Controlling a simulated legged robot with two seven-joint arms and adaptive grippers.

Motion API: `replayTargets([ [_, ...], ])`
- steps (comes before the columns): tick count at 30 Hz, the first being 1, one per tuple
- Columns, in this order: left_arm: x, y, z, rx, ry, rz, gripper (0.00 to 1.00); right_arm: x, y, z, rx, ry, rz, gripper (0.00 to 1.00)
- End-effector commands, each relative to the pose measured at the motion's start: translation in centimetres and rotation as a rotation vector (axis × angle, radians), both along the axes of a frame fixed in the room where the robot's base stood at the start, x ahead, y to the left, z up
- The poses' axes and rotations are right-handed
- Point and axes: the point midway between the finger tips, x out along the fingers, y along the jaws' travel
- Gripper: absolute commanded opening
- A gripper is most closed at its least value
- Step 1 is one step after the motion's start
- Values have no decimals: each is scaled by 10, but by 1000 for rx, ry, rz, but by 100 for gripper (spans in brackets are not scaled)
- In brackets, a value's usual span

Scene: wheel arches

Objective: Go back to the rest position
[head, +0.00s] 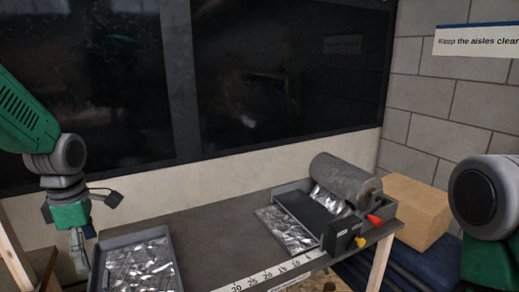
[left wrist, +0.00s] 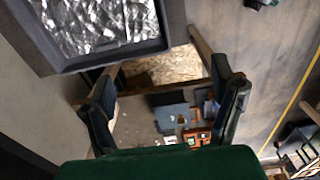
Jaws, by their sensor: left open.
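My left gripper (head: 80,264) hangs pointing down at the left of the head view, beside the table's left end and left of the grey tray. In the left wrist view its two fingers (left wrist: 163,80) stand wide apart with nothing between them. The grey tray (head: 106,259) holds crumpled silvery foil pieces; its corner and rim also show in the left wrist view (left wrist: 130,58). Part of my right arm shows at the right edge of the head view, but its gripper is out of sight.
The dark table (head: 215,236) carries a roller machine (head: 345,180) with a grey roll, a foil sheet and red and yellow knobs. A white numbered scale (head: 270,274) runs along the front. A cardboard box (head: 414,212) stands right of the table. The table's middle is clear.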

Motion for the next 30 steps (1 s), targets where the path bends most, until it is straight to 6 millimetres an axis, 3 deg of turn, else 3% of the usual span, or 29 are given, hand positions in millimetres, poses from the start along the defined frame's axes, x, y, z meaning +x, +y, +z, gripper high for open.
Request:
replayTargets([
  [10, -15, -14, -63, -4, 10, -264, 79, 0, 1, 0, 1, -1, 2, 0],
  [17, -44, -38, -122, -1, 16, -563, 79, 0, 1, 0, 1, -1, 2, 0],
  [20, -66, -49, -155, -4, 22, -737, 79, 0, 1, 0, 1, 0, 1, 0],
  [23, -99, -59, -196, -12, 30, -968, 79, 0, 0, 0, 0, 0, 1, 0],
  [27, -161, -73, -248, -24, 32, -1349, 79, 0, 0, 0, 0, 0, 1, 0],
  [30, -200, -80, -268, -27, 28, -1579, 79, 0, 0, 0, 0, 0, 1, 0],
])
